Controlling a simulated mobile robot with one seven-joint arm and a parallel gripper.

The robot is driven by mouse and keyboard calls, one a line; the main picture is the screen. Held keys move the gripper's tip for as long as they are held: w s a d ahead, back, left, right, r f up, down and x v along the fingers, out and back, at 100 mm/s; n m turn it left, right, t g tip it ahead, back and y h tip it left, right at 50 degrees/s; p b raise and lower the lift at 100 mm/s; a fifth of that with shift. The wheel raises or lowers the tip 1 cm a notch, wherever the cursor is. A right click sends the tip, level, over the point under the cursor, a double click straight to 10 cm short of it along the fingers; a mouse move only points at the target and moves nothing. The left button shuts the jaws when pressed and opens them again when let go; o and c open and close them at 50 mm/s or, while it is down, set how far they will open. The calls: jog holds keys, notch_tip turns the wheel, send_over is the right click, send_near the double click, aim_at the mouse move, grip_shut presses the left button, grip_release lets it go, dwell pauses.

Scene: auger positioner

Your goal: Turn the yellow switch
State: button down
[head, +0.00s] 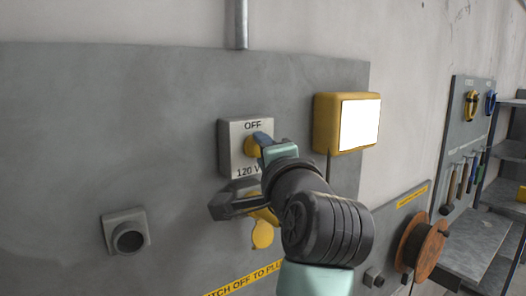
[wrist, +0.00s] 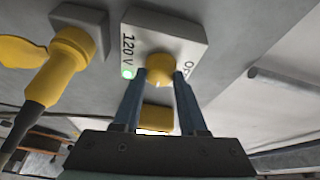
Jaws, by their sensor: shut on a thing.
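The yellow switch (head: 250,147) is a round knob on a light grey box (head: 231,150) fixed to the wall panel. The box carries the labels OFF above and 120 V below. My gripper (head: 261,143) is at the knob from the right and partly covers it. In the wrist view the knob (wrist: 158,76) sits between the two blue fingertips of my gripper (wrist: 158,82), which are shut on it. A green light (wrist: 127,72) glows on the box beside the 120 V label. Which way the knob points is hard to tell.
A yellow plug (wrist: 71,47) with a dark cable sits in a grey socket beside the switch box. A yellow box with a white lit face (head: 360,124) is at the upper right. An empty socket (head: 128,236) is at lower left. A cable reel (head: 424,246) stands at right.

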dwell(0.4)
jog(key=shift+c, duration=2.3)
grip_release()
jog(key=b+v, duration=0.7)
jog(key=v, duration=0.6)
